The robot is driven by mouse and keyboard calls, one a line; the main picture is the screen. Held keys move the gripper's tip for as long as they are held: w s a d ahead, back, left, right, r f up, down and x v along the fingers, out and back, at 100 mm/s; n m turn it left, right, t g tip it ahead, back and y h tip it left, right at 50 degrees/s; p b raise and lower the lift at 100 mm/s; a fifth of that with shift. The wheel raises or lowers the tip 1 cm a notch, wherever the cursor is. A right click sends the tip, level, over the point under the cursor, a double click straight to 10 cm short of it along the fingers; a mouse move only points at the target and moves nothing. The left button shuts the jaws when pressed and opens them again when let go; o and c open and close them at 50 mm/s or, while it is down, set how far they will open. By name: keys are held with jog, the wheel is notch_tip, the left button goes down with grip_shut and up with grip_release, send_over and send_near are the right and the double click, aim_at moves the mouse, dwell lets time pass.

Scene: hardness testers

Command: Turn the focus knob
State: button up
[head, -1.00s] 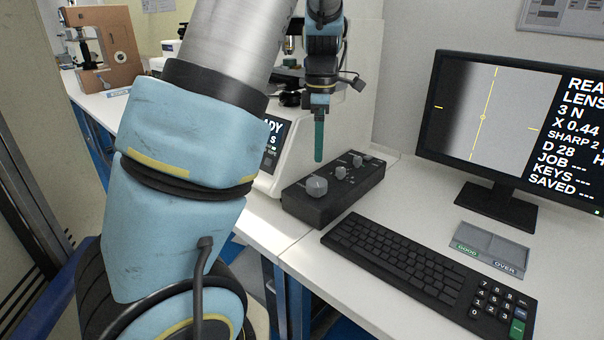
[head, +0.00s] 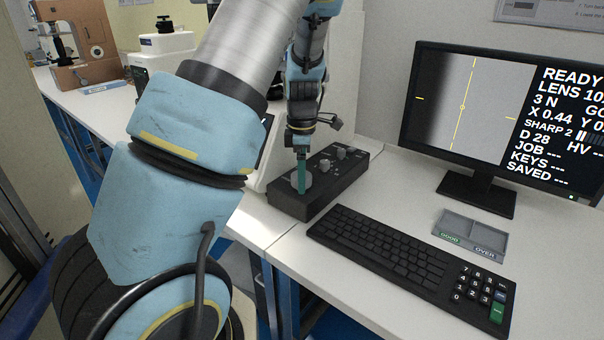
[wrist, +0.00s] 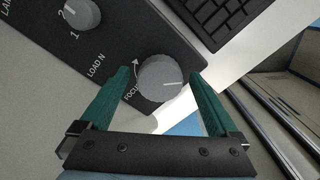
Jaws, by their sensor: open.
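The focus knob (wrist: 162,78) is a grey round knob with a white pointer line, on the black control box (head: 338,182). The word FOCUS and a curved arrow are printed beside it in the wrist view. My gripper (wrist: 158,82) is open, with its green fingers on either side of the knob and gaps visible between them and the knob. In the head view the gripper (head: 301,190) points down at the near end of the box and partly hides the knob (head: 297,180). I cannot tell the exact finger height.
Smaller knobs stand farther along the box, including the LOAD N knob (wrist: 82,14). A black keyboard (head: 405,262) lies close to the right. The monitor (head: 475,120) and a grey tray (head: 470,230) stand farther right. The tester (head: 335,110) is behind my arm.

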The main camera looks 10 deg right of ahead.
jog(key=shift+c, duration=0.3)
jog(key=c, duration=1.3)
jog(key=shift+m, duration=0.4)
